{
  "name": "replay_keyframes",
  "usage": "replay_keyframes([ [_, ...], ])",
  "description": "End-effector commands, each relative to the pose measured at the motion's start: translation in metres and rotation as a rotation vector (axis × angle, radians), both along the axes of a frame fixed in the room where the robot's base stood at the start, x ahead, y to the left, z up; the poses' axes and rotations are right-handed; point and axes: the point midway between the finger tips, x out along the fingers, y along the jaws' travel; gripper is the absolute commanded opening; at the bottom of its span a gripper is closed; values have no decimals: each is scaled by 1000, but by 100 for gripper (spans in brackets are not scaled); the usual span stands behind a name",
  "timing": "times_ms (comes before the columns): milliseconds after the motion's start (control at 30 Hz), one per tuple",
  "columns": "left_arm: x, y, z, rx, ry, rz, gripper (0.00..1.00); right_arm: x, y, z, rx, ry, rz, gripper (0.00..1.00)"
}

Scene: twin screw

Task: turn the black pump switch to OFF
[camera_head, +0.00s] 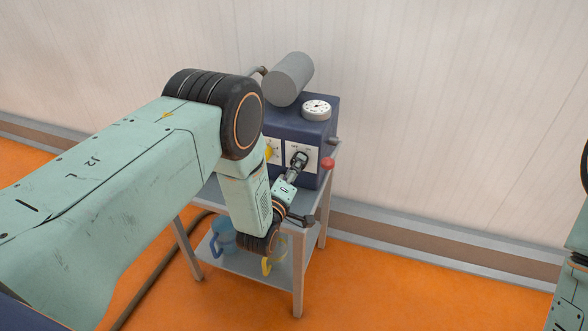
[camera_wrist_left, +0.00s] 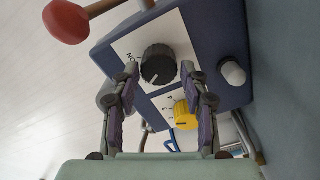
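The black pump switch (camera_wrist_left: 158,65) is a round ribbed knob on a white plate on the front of the dark blue pump box (camera_head: 285,119). Lettering that seems to read ON lies beside it in the left wrist view. My left gripper (camera_head: 298,161) is at the white plate, and in the left wrist view its two fingers (camera_wrist_left: 158,76) stand apart, one on each side of the knob, with gaps visible. I cannot tell how far the tips reach past the knob. In the head view the gripper largely hides the switch. My right gripper is out of view.
A yellow numbered knob (camera_wrist_left: 184,116) sits beside the switch. A red ball-ended lever (camera_head: 327,164) sticks out at the box's right. A gauge (camera_head: 316,110) and grey cylinder (camera_head: 291,79) are on top. The box stands on a grey table (camera_head: 298,265) against the wall.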

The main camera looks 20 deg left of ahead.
Motion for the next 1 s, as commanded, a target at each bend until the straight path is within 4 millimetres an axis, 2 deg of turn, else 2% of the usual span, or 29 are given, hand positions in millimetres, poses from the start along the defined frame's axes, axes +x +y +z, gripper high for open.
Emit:
replay_keyframes([
  [167,0,0,1,1,-1,0,62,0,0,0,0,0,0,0],
  [433,0,0,1,2,-2,0,62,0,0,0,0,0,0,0],
  [567,-7,0,1,2,-1,0,62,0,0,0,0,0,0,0],
  [667,-21,0,0,2,1,0,62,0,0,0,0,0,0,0],
  [1000,-87,3,0,1,2,0,62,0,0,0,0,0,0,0],
])
